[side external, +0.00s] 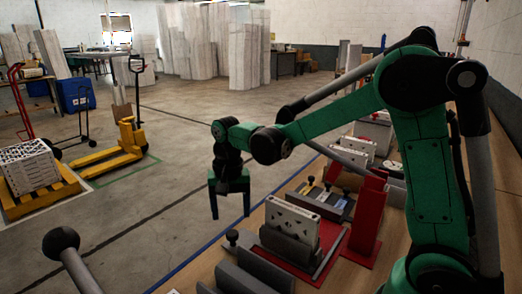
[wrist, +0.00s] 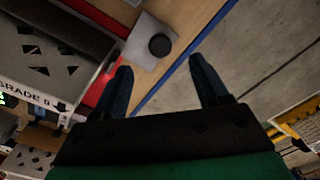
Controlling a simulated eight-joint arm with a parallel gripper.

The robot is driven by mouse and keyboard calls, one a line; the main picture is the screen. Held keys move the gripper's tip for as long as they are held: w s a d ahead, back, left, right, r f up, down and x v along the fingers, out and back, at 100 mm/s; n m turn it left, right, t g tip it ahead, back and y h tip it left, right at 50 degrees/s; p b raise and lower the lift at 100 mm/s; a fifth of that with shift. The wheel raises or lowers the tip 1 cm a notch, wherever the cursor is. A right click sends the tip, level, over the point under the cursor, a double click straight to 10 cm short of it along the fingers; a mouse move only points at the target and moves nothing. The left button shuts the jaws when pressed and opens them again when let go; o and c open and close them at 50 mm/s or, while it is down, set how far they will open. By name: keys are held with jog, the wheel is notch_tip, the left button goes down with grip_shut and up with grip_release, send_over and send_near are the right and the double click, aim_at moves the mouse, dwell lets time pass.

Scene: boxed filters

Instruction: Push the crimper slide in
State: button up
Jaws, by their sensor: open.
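My gripper (side external: 230,208) hangs with its fingers pointing down, open and empty, above the near-left edge of the bench. In the wrist view its two fingers (wrist: 161,70) stand wide apart. A black round knob (wrist: 159,45) on a grey plate (wrist: 145,40) shows beyond the gap between the fingertips; I take this to be the crimper slide. In the side view a black knob (side external: 232,237) stands at the end of the grey fixture, below my gripper and apart from it.
The fixture lies on a red plate (side external: 328,240) on the wooden bench (side external: 258,218). A red upright (side external: 367,215) stands right of the filter. More fixtures line the bench behind. A black ball on a grey rod (side external: 62,240) is in the foreground. Open floor lies left.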

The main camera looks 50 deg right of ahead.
aim_at(233, 232)
jog(key=shift+f, duration=2.9)
jog(key=shift+c, duration=0.2)
grip_shut()
